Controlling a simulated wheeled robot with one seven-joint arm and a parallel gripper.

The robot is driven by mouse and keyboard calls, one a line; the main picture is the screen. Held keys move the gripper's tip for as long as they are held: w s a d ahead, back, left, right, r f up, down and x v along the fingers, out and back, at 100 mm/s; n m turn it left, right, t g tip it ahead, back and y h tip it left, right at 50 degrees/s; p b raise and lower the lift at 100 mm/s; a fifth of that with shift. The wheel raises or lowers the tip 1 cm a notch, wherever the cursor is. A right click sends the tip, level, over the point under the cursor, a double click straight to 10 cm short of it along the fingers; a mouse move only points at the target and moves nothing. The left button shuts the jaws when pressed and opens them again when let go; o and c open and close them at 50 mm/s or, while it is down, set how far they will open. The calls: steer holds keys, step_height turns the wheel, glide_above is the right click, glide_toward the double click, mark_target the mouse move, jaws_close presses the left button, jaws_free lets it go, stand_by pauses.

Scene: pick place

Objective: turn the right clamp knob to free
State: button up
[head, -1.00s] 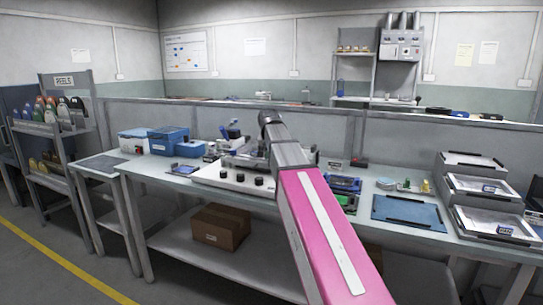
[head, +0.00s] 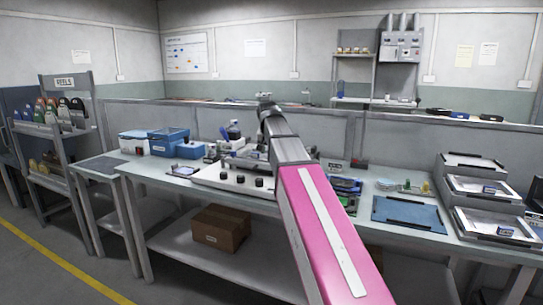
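A white fixture base (head: 206,178) stands on the bench, left of my arm. Three black knobs sit along its front: a left knob (head: 224,175), a middle knob (head: 240,177) and a right knob (head: 259,182). The right knob is close to the left side of my pink arm in the picture. How far each knob is turned is too small to tell. Grey metal parts (head: 240,160) stand on the fixture behind the knobs, partly covered by my arm. My arm reaches over the bench by the fixture; my gripper's fingers do not show.
Blue bins (head: 168,141) stand at the left of the bench. A blue mat (head: 408,213) and stacked grey trays (head: 484,187) are at the right. Dark green and blue parts (head: 345,185) lie just right of my arm. A cardboard box (head: 221,228) sits on the lower shelf.

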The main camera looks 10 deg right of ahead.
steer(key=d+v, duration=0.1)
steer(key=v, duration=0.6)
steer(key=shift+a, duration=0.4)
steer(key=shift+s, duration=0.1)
